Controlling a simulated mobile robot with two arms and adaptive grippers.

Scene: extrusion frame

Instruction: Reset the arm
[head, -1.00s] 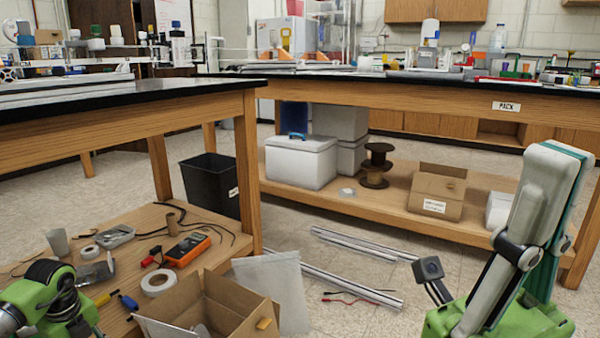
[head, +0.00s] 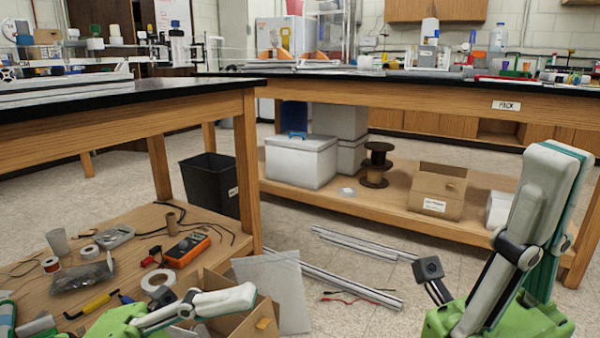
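My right gripper (head: 556,152) stands upright at the right, its pale fingers with teal edges pointing up. It is apart from everything, in front of the far bench, and nothing shows held in it. From this angle the fingers overlap, so I cannot tell the gap. My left gripper (head: 250,292) lies low in the picture, its pale fingers pointing right. It shows in front of the open cardboard box (head: 262,325), partly hiding it. I cannot tell whether it touches the box or whether its fingers are open. No held object is visible there.
The low wooden shelf (head: 130,240) carries an orange multimeter (head: 187,249), tape rolls, wires and a dark bag (head: 82,277). Metal extrusions (head: 345,278) and a pale sheet (head: 272,290) lie beyond the box. A far bench (head: 400,95) spans the back. Floor between is partly clear.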

